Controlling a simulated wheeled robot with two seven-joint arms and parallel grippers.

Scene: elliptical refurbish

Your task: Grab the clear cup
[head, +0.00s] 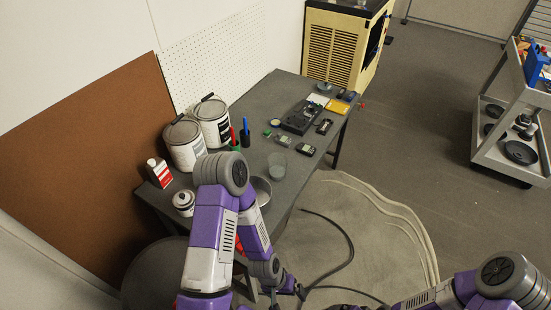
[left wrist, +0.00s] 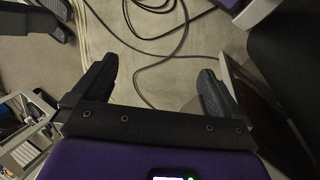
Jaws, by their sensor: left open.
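The clear cup (head: 277,165) stands on the dark table (head: 262,100), near its front edge, just right of my left arm's elbow. It looks see-through and empty. My left gripper (head: 290,288) hangs low, below the table's front edge and well apart from the cup. In the left wrist view my left gripper (left wrist: 155,88) is open, with only floor and cables between its fingers; the cup does not show there. My right arm comes in at the bottom right of the head view. Its gripper end is at the bottom edge, too cut off to read.
Two paint cans (head: 184,143), a red-and-white bottle (head: 159,172), a white jar (head: 184,202) and a metal bowl (head: 262,190) crowd the table's left part. Small electronics (head: 301,117) lie farther back. Cables (head: 345,245) cross the floor mat. A grey cart (head: 515,110) stands right.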

